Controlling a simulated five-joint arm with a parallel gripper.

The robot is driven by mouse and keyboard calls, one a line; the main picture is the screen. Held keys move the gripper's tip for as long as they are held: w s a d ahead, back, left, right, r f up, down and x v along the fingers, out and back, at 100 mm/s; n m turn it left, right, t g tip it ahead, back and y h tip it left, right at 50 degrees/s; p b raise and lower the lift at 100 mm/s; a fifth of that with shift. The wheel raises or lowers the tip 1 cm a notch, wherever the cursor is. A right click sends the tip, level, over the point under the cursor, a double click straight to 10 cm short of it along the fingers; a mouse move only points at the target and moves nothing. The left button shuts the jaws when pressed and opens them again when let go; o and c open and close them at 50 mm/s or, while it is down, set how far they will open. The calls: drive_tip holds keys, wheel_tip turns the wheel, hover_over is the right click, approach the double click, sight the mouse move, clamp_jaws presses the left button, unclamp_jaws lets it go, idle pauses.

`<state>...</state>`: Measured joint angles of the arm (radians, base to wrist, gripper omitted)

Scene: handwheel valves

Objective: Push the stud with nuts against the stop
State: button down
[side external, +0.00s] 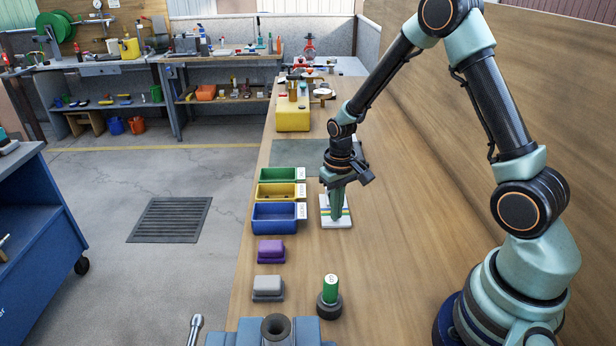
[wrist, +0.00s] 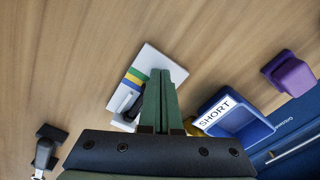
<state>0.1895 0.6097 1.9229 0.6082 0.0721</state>
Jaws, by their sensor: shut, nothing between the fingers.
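A white board (side external: 327,222) with coloured stripes lies flat on the bench, right of the bins. In the wrist view the same board (wrist: 152,62) shows blue, green and yellow stripes. A small dark piece (wrist: 126,101) lies on it beside my fingers; it may be the stud with nuts, but it is partly hidden and too small to make out. I cannot clearly tell the stop from the board. My gripper (side external: 337,219) points down over the board. Its green fingers (wrist: 164,78) are together and empty, covering part of the board. Whether they touch anything is unclear.
Blue (side external: 274,219), yellow (side external: 276,193) and green (side external: 279,174) bins stand left of the board. Purple (side external: 271,251) and grey (side external: 268,288) blocks and a green-topped cylinder (side external: 330,289) stand nearer. The wood right of the board is clear.

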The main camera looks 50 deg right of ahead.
wheel_tip(320, 180, up, 7)
idle(0.9)
drive_tip(key=s+a+r+n+t, duration=0.1)
drive_tip(key=s+a+r+t, duration=0.1)
drive_tip(key=s+r, duration=0.3)
drive_tip(key=s+a+r+n+t, duration=0.2)
drive_tip(key=s+a+r, duration=0.3)
drive_tip(key=r, duration=0.6)
drive_tip(key=shift+s+a+r+t, duration=0.3)
drive_tip(key=shift+s+t, duration=0.1)
drive_tip(key=shift+t, duration=0.4)
